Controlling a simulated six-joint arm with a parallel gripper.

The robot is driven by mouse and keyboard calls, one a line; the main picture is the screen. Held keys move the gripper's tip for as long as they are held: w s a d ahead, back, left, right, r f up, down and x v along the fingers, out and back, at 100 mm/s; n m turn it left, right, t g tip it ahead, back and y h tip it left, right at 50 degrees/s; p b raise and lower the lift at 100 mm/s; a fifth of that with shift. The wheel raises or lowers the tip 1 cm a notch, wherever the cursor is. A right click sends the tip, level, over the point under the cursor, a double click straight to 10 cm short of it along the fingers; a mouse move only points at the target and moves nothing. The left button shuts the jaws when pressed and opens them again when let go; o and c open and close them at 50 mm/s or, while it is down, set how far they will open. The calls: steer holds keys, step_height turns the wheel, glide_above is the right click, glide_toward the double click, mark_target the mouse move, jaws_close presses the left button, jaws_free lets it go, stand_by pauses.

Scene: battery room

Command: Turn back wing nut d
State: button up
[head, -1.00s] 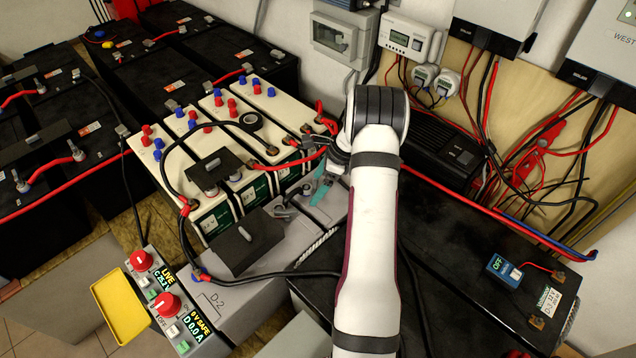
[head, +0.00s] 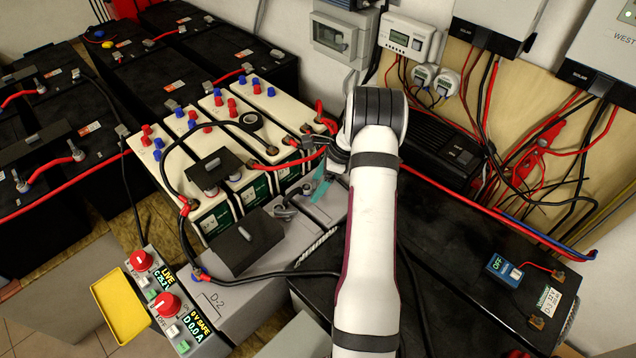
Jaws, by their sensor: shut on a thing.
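My gripper (head: 317,192), with teal on its visible part, reaches down at the back of the grey D-2 battery case (head: 230,310). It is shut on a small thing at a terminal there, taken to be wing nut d. The nut itself is too small and too covered to make out. A grey metal fitting (head: 284,211) sits just left of my gripper, on the same case. My white arm hides the area to the right of the fingers.
Cream batteries (head: 212,220) with red and blue caps stand behind, with red and black cables crossing them. A black flap (head: 240,250) sits left of my gripper. A yellow tray (head: 120,306) and red-knobbed control boxes (head: 172,308) are at the front left.

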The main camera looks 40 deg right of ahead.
steer(key=n, duration=0.2)
steer(key=n+g+y, duration=0.1)
steer(key=n, duration=0.2)
steer(key=shift+w+d+g, duration=0.2)
steer(key=shift+g, duration=0.1)
steer(key=shift+w+n+g, duration=0.15)
steer(key=shift+n+g, duration=0.65)
steer(key=shift+n, duration=1.4)
steer(key=o, duration=1.3)
steer(key=shift+r, duration=0.1)
steer(key=v, duration=0.7)
steer(key=shift+d, duration=0.25)
steer(key=shift+r, duration=0.1)
